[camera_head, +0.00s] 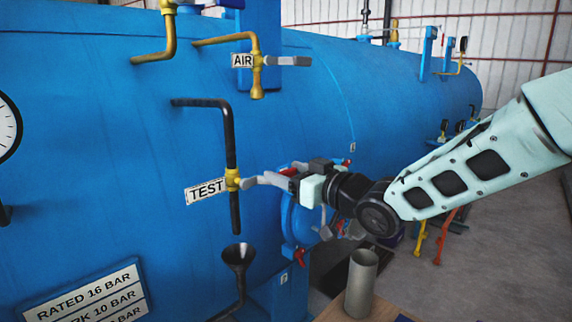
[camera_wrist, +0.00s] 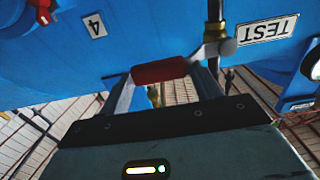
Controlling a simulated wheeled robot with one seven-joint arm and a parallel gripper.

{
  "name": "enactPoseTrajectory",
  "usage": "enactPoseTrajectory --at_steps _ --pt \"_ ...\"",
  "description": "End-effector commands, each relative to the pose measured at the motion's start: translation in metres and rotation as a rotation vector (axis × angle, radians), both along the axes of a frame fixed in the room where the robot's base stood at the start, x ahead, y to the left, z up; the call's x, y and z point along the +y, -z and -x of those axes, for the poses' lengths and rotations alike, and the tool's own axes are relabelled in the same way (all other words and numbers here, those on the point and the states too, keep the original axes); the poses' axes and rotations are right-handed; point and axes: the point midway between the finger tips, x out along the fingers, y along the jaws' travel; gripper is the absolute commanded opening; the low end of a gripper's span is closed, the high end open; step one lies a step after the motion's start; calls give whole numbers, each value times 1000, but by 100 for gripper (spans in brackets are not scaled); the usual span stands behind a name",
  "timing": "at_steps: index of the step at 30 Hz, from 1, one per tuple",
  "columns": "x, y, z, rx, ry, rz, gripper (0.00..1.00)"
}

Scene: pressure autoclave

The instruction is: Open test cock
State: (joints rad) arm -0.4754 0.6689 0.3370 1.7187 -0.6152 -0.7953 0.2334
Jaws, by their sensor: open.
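The test cock (camera_head: 233,180) is a brass valve body on a dark vertical pipe on the blue vessel. A white TEST label (camera_head: 205,191) is beside it. It also shows in the wrist view (camera_wrist: 215,30), with a grey lever (camera_wrist: 217,49) going left to a red grip (camera_wrist: 160,70). My gripper (camera_head: 284,180) is right of the valve body, at the lever's outer end. In the wrist view my open gripper (camera_wrist: 167,76) has its fingers at either end of the red grip. I cannot tell whether they touch it.
The AIR valve (camera_head: 257,60) with its grey lever is above. A dark funnel (camera_head: 238,257) stands below the test pipe. A blue flanged port (camera_head: 300,220) with red-tipped clamps is behind and below my gripper. A grey cylinder (camera_head: 362,280) stands on a wooden surface at the bottom.

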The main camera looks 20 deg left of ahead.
Motion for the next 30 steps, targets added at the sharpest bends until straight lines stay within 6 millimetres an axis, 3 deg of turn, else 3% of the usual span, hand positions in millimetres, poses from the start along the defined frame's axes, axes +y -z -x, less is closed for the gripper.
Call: enactPoseTrajectory --at_steps 13,18,19,30 --pt "10 1 -4 0 0 1 64" --pt "10 0 -4 -1 0 1 16" --pt "10 0 -4 -1 0 1 13" --pt "10 -4 -3 -71 0 27 14"
